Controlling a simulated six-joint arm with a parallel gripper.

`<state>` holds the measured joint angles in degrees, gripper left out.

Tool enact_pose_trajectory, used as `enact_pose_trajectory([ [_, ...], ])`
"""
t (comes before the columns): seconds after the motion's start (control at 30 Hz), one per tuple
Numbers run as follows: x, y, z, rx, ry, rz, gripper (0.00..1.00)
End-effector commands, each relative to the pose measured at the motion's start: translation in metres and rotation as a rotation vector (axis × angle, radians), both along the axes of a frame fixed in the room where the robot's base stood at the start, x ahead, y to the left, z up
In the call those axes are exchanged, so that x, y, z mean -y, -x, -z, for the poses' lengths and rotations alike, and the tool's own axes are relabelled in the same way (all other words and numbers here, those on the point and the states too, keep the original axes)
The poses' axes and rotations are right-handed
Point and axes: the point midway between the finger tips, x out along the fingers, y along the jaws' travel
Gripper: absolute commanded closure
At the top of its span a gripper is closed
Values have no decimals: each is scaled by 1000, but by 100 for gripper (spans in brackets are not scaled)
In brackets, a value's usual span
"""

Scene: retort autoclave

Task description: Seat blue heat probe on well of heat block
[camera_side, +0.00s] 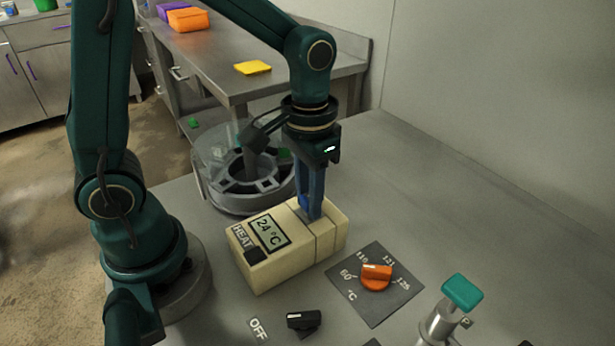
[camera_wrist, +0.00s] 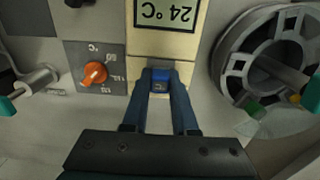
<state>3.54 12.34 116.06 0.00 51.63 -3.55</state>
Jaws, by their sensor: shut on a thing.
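The cream heat block (camera_side: 285,250) stands on the grey bench, with a display reading 24 °C and a dark HEAT button on its front. My gripper (camera_side: 312,208) points down over the block's right rear part and is shut on the blue heat probe (camera_side: 314,212). In the wrist view, the blue probe (camera_wrist: 160,82) sits between the fingertips, against the cream face of the heat block (camera_wrist: 161,46). The probe's lower end and the well are hidden by the fingers, so I cannot tell how deep it sits.
A round grey slotted rack (camera_side: 250,185) stands behind the block. An orange dial (camera_side: 376,276) on a dark plate, a black OFF knob (camera_side: 303,321) and a teal-topped post (camera_side: 462,292) are in front and right. The bench's right rear is clear.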

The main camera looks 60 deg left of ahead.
Motion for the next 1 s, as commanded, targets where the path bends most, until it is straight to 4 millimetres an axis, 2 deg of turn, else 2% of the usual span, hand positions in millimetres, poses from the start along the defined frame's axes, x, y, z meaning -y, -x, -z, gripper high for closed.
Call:
enact_pose_trajectory([
  [0.23, 0, 0, 0, 0, 0, 0, 100],
  [0.27, 0, 0, 0, 0, 0, 0, 66],
  [0.33, 0, 0, 0, 0, 0, 0, 39],
  [0.57, 0, 0, 0, 1, 0, 0, 39],
  [0.63, 0, 0, 0, 0, 0, 0, 16],
  [0.67, 0, 0, 0, 0, 0, 0, 14],
  [1.0, 0, 0, -1, 2, 0, 0, 14],
])
